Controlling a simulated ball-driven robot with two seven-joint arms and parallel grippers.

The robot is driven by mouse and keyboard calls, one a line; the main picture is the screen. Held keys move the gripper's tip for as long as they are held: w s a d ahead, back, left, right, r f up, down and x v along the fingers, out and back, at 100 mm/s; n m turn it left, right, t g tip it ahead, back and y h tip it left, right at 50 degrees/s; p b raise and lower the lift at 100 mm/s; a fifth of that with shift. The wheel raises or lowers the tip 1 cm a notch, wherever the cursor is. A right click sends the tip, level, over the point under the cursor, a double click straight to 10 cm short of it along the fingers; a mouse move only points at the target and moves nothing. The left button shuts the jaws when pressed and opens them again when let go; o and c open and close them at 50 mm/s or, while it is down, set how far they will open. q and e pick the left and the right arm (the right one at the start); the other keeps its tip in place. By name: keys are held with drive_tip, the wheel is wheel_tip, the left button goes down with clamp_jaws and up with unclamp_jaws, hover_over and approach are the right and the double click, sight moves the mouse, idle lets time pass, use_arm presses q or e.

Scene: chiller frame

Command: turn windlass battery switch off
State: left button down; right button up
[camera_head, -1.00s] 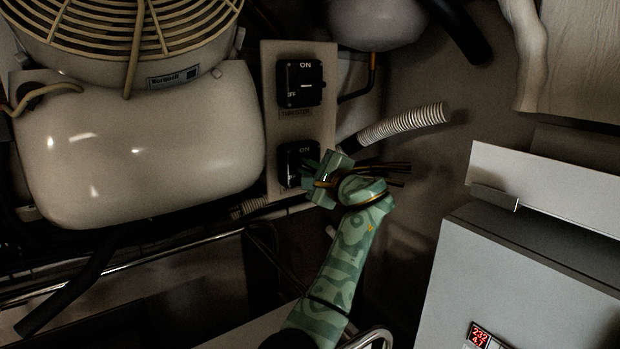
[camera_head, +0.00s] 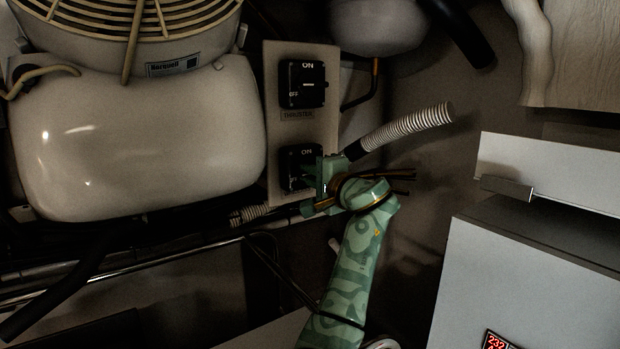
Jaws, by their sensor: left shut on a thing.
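Two black battery switches sit one above the other on a pale panel (camera_head: 273,128). The upper switch (camera_head: 291,97) reads ON at the top and OFF at the left, with a THRUSTER label below it. The lower switch (camera_head: 292,158) shows ON at its top; my gripper covers much of its face, and I cannot read a label under it. My left gripper (camera_head: 309,178) is at the lower switch, shut on its knob. The knob's exact angle is hidden behind the fingers. My right gripper is not in view.
A large glossy pale tank (camera_head: 140,150) stands left of the panel, under a fan guard (camera_head: 100,20). A ribbed white hose (camera_head: 410,127) rises at the right of the panel. A grey box (camera_head: 520,270) with a red display stands at lower right.

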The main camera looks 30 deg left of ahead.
use_arm(q)
drive_tip(key=shift+f, duration=0.3)
drive_tip(key=c, duration=1.6)
unclamp_jaws()
drive_tip(key=shift+o, duration=0.7)
drive_tip(key=shift+s+d+r, duration=0.1)
drive_tip(key=shift+r, duration=0.1)
drive_tip(key=b+v, duration=0.2)
drive_tip(key=v, duration=1.4)
drive_tip(key=shift+d+b, duration=0.2)
drive_tip(key=shift+b, duration=0.1)
drive_tip(key=shift+f, duration=0.1)
